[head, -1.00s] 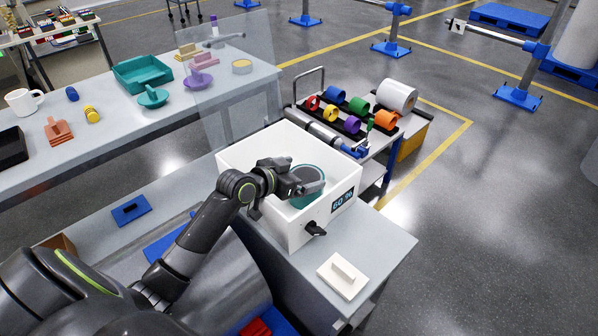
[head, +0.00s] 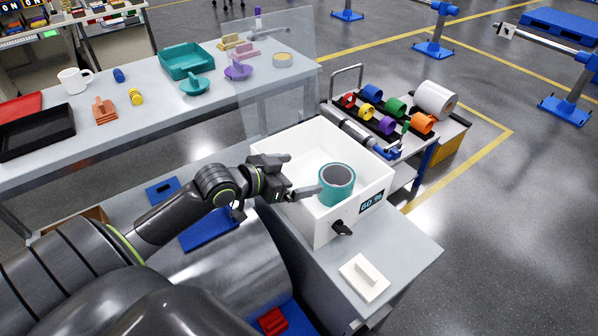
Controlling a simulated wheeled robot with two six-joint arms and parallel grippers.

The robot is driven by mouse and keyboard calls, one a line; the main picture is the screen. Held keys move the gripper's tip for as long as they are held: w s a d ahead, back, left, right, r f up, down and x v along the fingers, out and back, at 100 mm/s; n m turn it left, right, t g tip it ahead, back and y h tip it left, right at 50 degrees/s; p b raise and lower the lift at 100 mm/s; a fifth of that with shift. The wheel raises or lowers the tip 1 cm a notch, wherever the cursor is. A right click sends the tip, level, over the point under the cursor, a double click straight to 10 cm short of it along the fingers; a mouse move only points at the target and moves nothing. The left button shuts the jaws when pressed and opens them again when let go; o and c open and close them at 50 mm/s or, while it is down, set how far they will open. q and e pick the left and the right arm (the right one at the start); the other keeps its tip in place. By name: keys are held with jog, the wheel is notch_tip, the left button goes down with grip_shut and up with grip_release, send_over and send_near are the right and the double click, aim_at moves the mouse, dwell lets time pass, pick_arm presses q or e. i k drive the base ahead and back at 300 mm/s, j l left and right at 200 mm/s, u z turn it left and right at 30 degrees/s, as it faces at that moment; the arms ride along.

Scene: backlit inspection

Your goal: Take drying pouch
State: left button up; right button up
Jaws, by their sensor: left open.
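A white open-topped box (head: 321,230) with a "60 %" display on its front stands on the grey bench. I cannot make out a drying pouch; part of the box floor is hidden by my gripper, the roll and the walls. My left gripper (head: 301,175) is open and empty over the left side of the box, its fingers pointing right. The lower fingertip is close to the roll's left side; I cannot tell if they touch. My right gripper is not in view.
A white plate with a raised bar (head: 364,278) lies on the bench in front of the box. A clear upright panel (head: 277,75) stands behind the box. A cart with coloured spools (head: 388,126) is at the back right. A long table (head: 150,115) holds several items.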

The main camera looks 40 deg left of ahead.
aim_at(365, 279)
jog(key=k+l, duration=1.65)
